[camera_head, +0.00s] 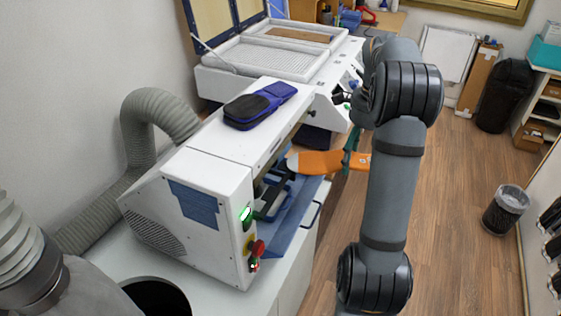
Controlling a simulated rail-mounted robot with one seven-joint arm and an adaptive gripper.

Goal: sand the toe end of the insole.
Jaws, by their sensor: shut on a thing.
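The orange insole (322,163) is held out roughly level, its left end with a paler tip close to the front opening of the white sanding machine (212,150). I cannot tell whether that tip touches anything inside. My gripper (350,160), with greenish fingers, is shut on the insole towards its right end. My arm hides part of the gripper and the far right of the insole. Inside the machine's opening, dark and blue parts (272,195) show. A green light (245,213) is lit on the machine's end panel.
A red stop knob (257,248) sits below the green light. A dark blue pouch (258,106) lies on the machine's top. A grey hose (160,104) rises behind it. Another white machine (283,57) stands beyond. The wooden floor at right is mostly clear, with a bin (505,212).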

